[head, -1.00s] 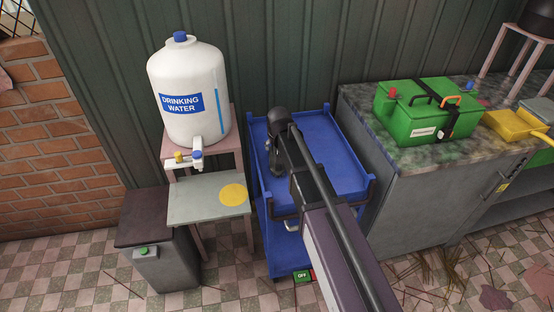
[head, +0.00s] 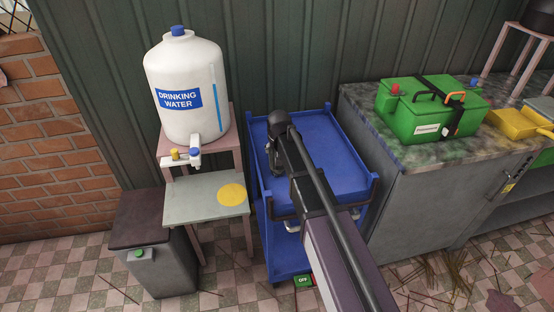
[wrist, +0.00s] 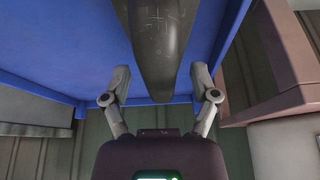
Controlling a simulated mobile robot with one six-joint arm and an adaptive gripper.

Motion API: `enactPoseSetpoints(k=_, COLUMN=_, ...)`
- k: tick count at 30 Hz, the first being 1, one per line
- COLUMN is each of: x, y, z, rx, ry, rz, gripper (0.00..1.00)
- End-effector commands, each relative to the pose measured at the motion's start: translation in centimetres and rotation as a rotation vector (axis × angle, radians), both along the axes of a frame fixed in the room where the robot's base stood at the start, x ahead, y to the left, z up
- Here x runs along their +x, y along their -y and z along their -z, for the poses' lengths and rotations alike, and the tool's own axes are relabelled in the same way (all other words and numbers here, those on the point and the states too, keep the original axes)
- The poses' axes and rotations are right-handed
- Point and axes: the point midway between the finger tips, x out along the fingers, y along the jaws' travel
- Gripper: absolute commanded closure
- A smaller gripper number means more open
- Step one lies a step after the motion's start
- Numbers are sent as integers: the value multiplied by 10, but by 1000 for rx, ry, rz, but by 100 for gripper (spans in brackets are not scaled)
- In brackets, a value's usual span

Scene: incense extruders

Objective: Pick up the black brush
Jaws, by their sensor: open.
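A dark, scratched, rounded thing (wrist: 157,40), which looks like the black brush, shows at the top middle of the wrist view, against the blue top of the cart. No bristles show, so I cannot be sure of it. My gripper (wrist: 160,85) is open, with one finger on each side of the line of its near end; contact is not visible. In the head view my gripper (head: 271,156) is over the blue cart (head: 335,150), and my arm hides what lies under it.
A white water container (head: 185,75) on a pink stand is left of the cart, above a grey shelf with a yellow disc (head: 231,194). A grey bin (head: 155,250) stands lower left. A counter (head: 400,215) with a green box (head: 425,118) and yellow scoop (head: 517,124) is right.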

Motion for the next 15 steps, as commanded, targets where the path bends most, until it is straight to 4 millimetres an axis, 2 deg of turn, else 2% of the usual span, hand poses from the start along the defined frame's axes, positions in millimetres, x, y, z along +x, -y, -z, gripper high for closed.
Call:
enactPoseSetpoints(k=12, x=0, y=0, z=0, rx=0, ry=0, rz=0, gripper=23)
enactPoseSetpoints(k=13, x=0, y=0, z=0, rx=0, ry=0, rz=0, gripper=26)
enactPoseSetpoints(k=15, x=0, y=0, z=0, rx=0, ry=0, rz=0, gripper=47)
